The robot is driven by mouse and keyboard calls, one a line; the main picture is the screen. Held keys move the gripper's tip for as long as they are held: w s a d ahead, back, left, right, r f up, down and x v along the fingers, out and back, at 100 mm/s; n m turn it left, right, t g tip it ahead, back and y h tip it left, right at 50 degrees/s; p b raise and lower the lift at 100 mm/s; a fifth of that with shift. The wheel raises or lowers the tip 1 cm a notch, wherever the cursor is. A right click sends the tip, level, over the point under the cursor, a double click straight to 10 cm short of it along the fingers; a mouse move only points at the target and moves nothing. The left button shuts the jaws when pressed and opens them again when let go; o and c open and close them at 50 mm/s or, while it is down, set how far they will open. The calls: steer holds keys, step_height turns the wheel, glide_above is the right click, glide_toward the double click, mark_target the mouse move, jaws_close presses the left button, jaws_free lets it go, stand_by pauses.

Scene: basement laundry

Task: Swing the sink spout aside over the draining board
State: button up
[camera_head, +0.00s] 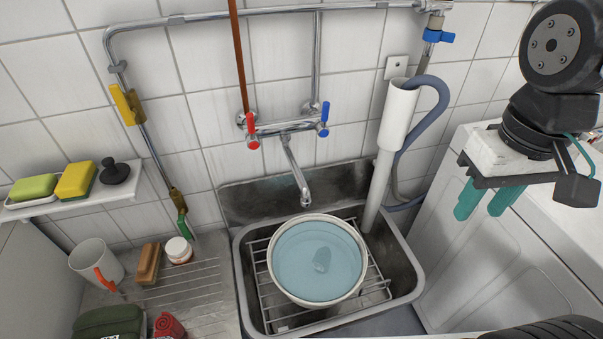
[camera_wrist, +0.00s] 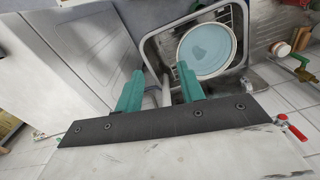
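The chrome sink spout (camera_head: 296,172) hangs from the wall tap with its outlet over the back of the sink (camera_head: 413,277). The tap has a red handle (camera_head: 251,130) on the left and a blue handle (camera_head: 324,118) on the right. The draining board (camera_head: 205,290) is the ribbed surface left of the sink. My gripper (camera_head: 488,200) is at the upper right, in front of the white machine and well apart from the spout. Its two teal fingers are parted and empty, also in the wrist view (camera_wrist: 158,85). The spout is not clear in the wrist view.
A basin of water (camera_head: 318,262) stands on a wire rack in the sink. A grey hose in a white standpipe (camera_head: 398,115) rises between spout and gripper. A brush (camera_head: 148,263), a jar (camera_head: 179,250) and a mug (camera_head: 96,262) stand on the draining board's left part.

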steer(key=w+a+f+n+g, duration=0.2)
steer(key=w+a+f, duration=0.1)
steer(key=w+a, duration=0.55)
steer(key=t+y, duration=0.1)
steer(key=y, duration=0.1)
glide_above(303, 180)
steer(key=d, duration=0.1)
step_height(303, 180, down, 3)
steer(key=f, duration=0.6)
steer(key=shift+a+f, duration=0.3)
steer(key=shift+a, duration=0.05)
steer(key=shift+a+f, duration=0.1)
steer(key=shift+f, duration=0.3)
jaws_close()
